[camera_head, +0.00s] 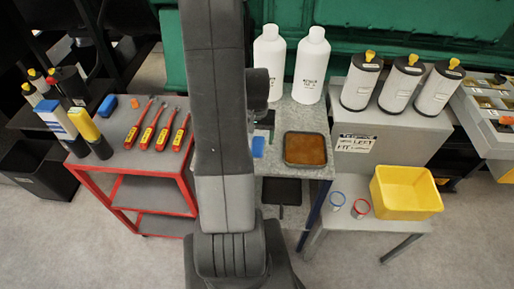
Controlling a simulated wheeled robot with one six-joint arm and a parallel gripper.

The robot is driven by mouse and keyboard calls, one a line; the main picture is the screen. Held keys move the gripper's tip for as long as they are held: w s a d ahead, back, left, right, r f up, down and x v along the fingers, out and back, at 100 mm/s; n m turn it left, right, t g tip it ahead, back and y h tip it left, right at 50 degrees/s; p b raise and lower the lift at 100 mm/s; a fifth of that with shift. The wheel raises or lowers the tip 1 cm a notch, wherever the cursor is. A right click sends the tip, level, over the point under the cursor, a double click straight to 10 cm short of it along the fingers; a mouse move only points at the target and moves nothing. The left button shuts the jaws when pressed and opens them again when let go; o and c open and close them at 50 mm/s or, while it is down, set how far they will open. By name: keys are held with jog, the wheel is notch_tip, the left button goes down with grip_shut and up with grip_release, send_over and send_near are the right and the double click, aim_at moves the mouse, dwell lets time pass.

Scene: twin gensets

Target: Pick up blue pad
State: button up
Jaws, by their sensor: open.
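A small flat blue pad (258,147) lies on the grey table (292,180), just right of my arm and left of a brown-filled tray; my arm may cover its left side. A second blue block (108,106) lies on the red cart, beside a small orange one. My gripper (264,128) shows only in part, as dark pieces at the right edge of my arm, just beyond the blue pad. It holds nothing that I can see. Whether it touches the pad cannot be told.
The dark tray (305,149) and two white bottles (269,62) stand close by on the table. The red cart (130,172) holds several red-handled tools. Several grey canisters (362,82) stand on a box at right. A yellow bin (405,192) sits on a low table.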

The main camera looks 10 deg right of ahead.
aim_at(258, 144)
jog(key=shift+d+f, duration=0.15)
jog(key=shift+f, duration=0.2)
jog(key=shift+w+d+f+p, duration=0.15)
jog(key=shift+f+p, duration=0.35)
jog(key=shift+f, duration=1.6)
jog(key=c, duration=1)
jog(key=shift+c, duration=0.2)
jog(key=shift+r, duration=0.15)
notch_tip(258, 144, up, 10)
jog(key=shift+f+b, duration=0.1)
jog(key=shift+b, duration=0.45)
